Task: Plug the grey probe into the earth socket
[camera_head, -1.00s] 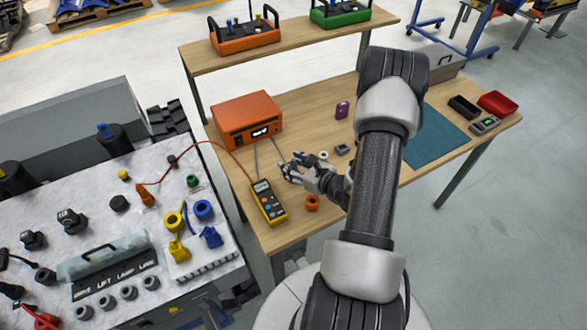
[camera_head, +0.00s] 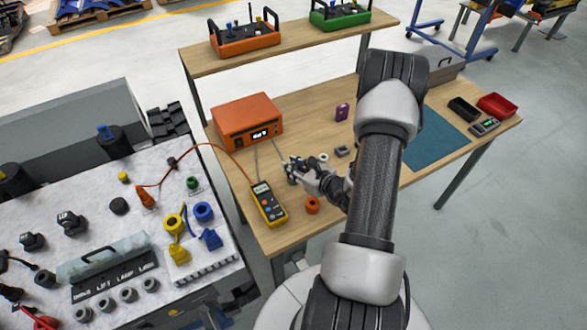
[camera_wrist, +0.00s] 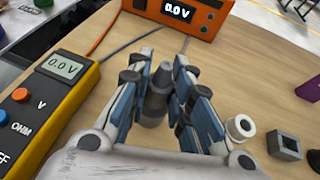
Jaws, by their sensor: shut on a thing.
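My gripper (camera_head: 291,170) is above the wooden bench, just right of the yellow multimeter (camera_head: 268,202). In the wrist view its blue-lined fingers (camera_wrist: 160,92) are shut around a dark grey, tapered, cylindrical piece, the grey probe (camera_wrist: 157,98), which points away from the wrist. The fingers hide part of it. A green socket-like part (camera_head: 192,182) is on the grey panel at left. I cannot tell which part is the earth socket.
An orange ring (camera_head: 312,205), a small grey block (camera_head: 342,151) and a purple item (camera_head: 342,112) are on the bench. An orange lead (camera_head: 215,149) runs from the multimeter to the panel. Yellow (camera_head: 173,222) and blue (camera_head: 203,211) connectors are on the panel. A teal mat (camera_head: 436,142) lies right.

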